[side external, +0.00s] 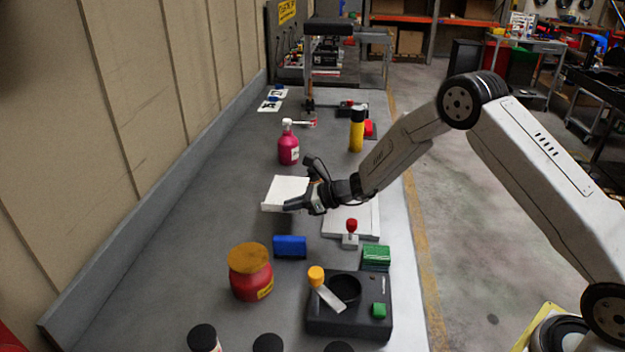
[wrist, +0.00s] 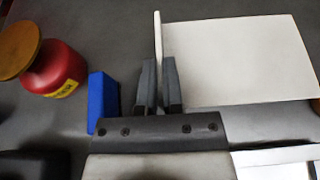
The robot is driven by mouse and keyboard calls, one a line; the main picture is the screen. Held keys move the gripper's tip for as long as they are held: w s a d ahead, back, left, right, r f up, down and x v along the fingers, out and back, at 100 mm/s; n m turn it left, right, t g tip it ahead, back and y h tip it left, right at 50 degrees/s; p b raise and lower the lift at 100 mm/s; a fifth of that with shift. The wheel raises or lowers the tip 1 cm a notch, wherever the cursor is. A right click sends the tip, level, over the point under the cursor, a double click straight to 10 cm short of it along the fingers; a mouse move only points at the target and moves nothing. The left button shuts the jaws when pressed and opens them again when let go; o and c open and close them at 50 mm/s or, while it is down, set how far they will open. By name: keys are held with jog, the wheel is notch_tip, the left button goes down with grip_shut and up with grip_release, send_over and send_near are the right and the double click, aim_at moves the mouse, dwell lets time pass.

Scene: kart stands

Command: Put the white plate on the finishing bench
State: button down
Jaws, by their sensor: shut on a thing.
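The white plate (side external: 289,190) is at my gripper (side external: 302,204) in the side view, left of the arm and above the long grey bench top (side external: 190,235). In the wrist view, my gripper (wrist: 159,105) is shut on a thin white upright edge (wrist: 157,35). A broad white face (wrist: 240,60) extends to its right. I cannot tell whether the edge and face are one piece, or how high the plate is. No label shows which surface is the finishing bench.
A red jar (side external: 250,280), a blue block (side external: 290,246) and a black fixture (side external: 350,312) stand nearer the camera. A white board (side external: 362,222) lies right of my gripper. A pink bottle (side external: 288,150) and yellow bottle (side external: 356,132) stand beyond. The bench's left side is clear.

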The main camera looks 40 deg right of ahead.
aim_at(287, 227)
jog(key=shift+w+a+f, duration=0.1)
jog(key=shift+w+f, duration=0.95)
jog(key=shift+f, duration=0.2)
jog(key=shift+w+f, duration=0.3)
jog(key=shift+f, duration=1.55)
jog(key=shift+f, duration=0.1)
jog(key=c, duration=0.8)
grip_release()
jog(key=shift+o, duration=0.2)
jog(key=shift+s+d+r, duration=0.3)
jog(key=shift+v, duration=3.3)
